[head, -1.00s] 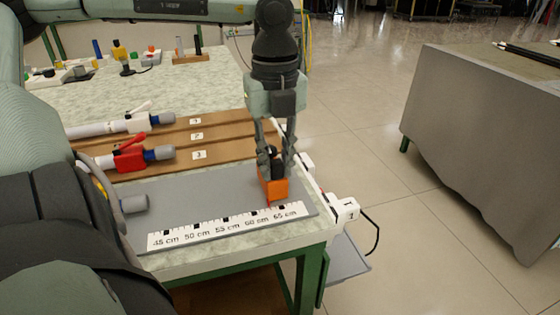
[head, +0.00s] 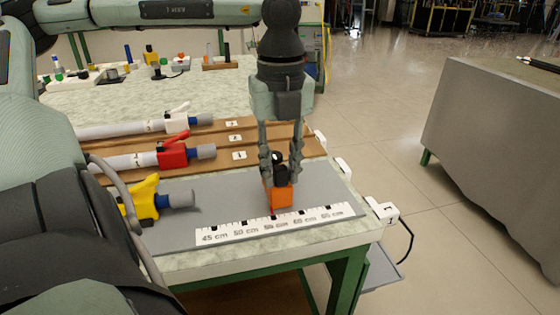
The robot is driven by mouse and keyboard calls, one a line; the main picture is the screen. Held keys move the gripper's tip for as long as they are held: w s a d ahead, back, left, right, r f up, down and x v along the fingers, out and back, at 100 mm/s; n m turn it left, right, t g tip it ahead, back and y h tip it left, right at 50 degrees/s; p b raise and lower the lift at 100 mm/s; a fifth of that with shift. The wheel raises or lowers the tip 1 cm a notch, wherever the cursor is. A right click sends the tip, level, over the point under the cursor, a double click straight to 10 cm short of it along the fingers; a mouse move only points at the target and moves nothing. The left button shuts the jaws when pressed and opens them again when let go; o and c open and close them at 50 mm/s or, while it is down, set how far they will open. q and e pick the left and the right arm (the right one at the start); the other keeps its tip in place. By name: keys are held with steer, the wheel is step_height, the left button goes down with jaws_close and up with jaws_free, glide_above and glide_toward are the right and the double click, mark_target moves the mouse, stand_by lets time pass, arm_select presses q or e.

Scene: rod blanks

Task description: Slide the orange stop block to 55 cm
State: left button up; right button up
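The orange stop block (head: 279,196) sits on the grey plate (head: 232,192) at the back edge of the white scale (head: 290,222). It has a black knob on top. A small red pointer at its front foot is close to the 55 cm label; the exact reading is too small to tell. My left gripper (head: 281,172) points straight down with its fingers on both sides of the block's black upper part, and it appears shut on it. My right gripper is not in view.
Rods with a white clamp (head: 178,122), a red clamp (head: 172,154) and a yellow clamp (head: 139,198) lie to the left. Brown numbered strips (head: 270,139) are behind. Small items stand at the table's back.

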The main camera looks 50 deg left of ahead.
arm_select(q)
steer(key=shift+o, duration=1.2)
steer(key=shift+r, duration=0.1)
step_height(320, 180, up, 12)
